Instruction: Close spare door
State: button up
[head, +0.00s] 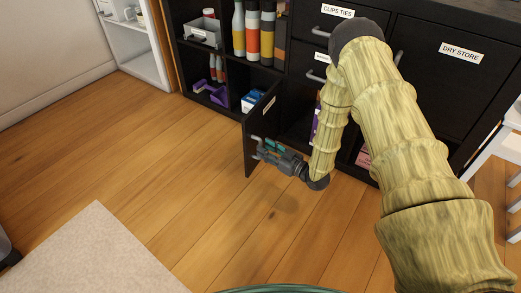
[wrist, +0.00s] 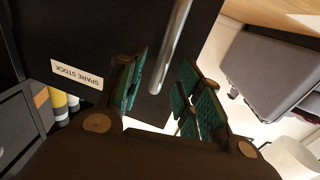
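The black spare door (head: 250,152) stands swung open from the black shelf unit in the head view, jutting out over the floor. In the wrist view the door (wrist: 95,30) carries a label reading SPARE STOCK (wrist: 77,74). Its grey bar handle (wrist: 172,45) runs down toward the space between my fingers. My gripper (wrist: 163,95) is open, its two green-padded fingers apart. In the head view my gripper (head: 262,147) is low beside the door, at the handle. Whether the fingers touch the handle cannot be told.
The black shelf unit (head: 284,57) has open cubbies with bottles (head: 252,30), a grey bin (head: 203,33) and purple items (head: 212,93). Closed doors read CLIPS TIES and DRY STORE (head: 450,75). A white table (head: 505,140) stands right. The wooden floor (head: 130,150) is clear.

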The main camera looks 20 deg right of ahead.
jog(key=shift+b+x, duration=0.55)
jog(key=shift+x, duration=1.05)
jog(key=shift+c, duration=0.3)
grip_shut()
